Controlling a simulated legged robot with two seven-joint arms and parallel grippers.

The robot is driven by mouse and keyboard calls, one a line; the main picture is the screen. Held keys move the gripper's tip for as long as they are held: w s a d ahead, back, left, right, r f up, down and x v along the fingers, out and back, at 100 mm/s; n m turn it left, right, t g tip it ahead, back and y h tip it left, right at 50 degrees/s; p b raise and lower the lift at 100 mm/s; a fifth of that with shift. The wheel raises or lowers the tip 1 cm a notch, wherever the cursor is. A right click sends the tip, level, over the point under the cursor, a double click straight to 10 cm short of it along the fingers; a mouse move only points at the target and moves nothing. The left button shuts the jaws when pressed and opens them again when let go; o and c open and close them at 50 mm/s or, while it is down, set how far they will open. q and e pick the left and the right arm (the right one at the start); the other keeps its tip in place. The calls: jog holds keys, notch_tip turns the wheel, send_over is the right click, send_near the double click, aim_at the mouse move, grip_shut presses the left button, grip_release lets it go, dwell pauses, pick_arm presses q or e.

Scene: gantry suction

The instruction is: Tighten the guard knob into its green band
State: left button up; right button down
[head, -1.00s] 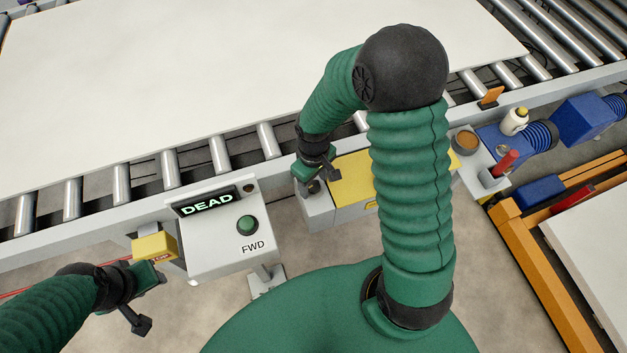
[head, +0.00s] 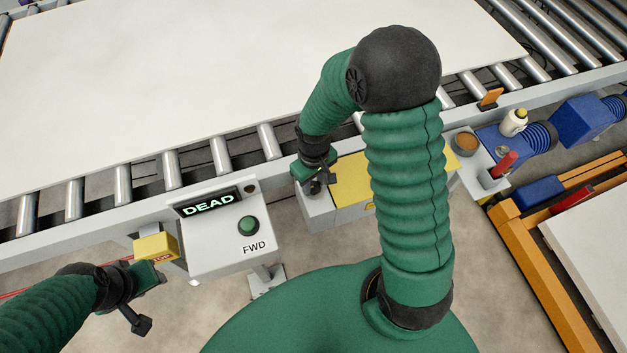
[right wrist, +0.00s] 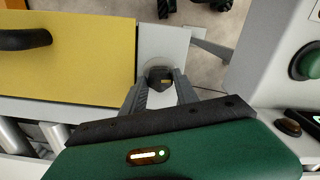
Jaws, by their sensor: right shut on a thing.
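The guard knob (right wrist: 160,73) is a dark round piece with a small yellow mark, on a pale grey block beside the yellow guard (right wrist: 75,60). My right gripper (right wrist: 160,90) is shut on the knob, one grey finger on each side. In the head view my right gripper (head: 319,183) is over the grey block at the left end of the yellow guard (head: 352,182), and hides most of the knob. I cannot make out the green band. My left gripper (head: 143,305) hangs away from the guard at the lower left; its finger gap is unclear.
A grey control box (head: 225,245) with a green FWD button (head: 248,225) and a display reading DEAD (head: 210,203) stands left of the guard. Behind is a roller conveyor (head: 220,155) carrying a large white sheet (head: 200,70). A red-topped holder (head: 503,165) is at right.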

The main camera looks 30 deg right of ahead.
aim_at(314, 184)
jog(key=shift+w+r+m+p, duration=0.1)
jog(key=shift+m+p, duration=0.85)
jog(key=shift+m, duration=1.35)
jog(key=c, duration=0.9)
grip_release()
jog(key=shift+c, duration=0.2)
notch_tip(314, 184, up, 17)
jog(key=p, duration=0.1)
jog(key=shift+p, duration=0.4)
